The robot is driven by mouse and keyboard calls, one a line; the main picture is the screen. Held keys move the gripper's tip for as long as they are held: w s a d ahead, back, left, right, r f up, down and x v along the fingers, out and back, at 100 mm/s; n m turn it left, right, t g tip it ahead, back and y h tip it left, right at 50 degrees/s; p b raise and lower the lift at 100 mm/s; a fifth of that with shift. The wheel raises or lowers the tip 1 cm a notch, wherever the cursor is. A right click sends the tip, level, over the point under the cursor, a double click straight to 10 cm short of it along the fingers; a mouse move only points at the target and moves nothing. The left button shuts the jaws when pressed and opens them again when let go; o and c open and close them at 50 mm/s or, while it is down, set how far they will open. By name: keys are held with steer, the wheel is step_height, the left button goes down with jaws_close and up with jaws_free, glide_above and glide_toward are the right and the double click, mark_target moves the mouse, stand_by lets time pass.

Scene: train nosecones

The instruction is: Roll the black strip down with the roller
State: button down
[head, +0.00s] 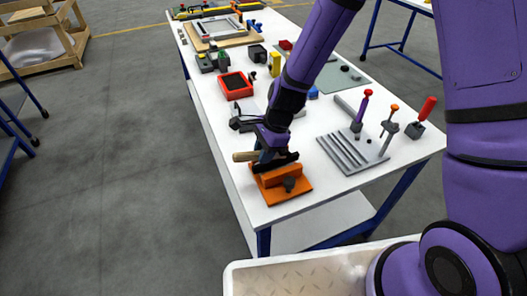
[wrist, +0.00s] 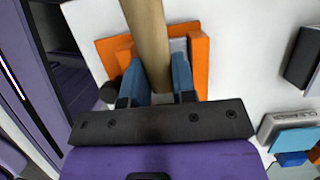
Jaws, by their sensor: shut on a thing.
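My gripper (head: 268,155) is shut on the pale wooden handle (head: 243,157) of the roller, at the near left end of the white table. In the wrist view its blue fingers (wrist: 157,82) clasp this handle (wrist: 147,35) from both sides, and the handle runs up out of the picture. The orange fixture (head: 295,192) lies directly below on the table; it also shows behind the handle in the wrist view (wrist: 200,62). The roller's working end is hidden. I cannot make out the black strip apart from the dark parts around my gripper.
A grey grooved plate (head: 345,152) and several coloured-handled tools (head: 360,112) stand right of the fixture. A red tray (head: 236,85) and small blocks lie farther up the white table (head: 222,135). A pale bin (head: 300,277) is in front.

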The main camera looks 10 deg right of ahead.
steer(key=shift+w+d, duration=0.15)
steer(key=shift+d, duration=0.4)
steer(key=shift+w+d, duration=0.15)
steer(key=shift+d, duration=0.4)
stand_by(1.5)
stand_by(0.5)
steer(key=shift+r, duration=3)
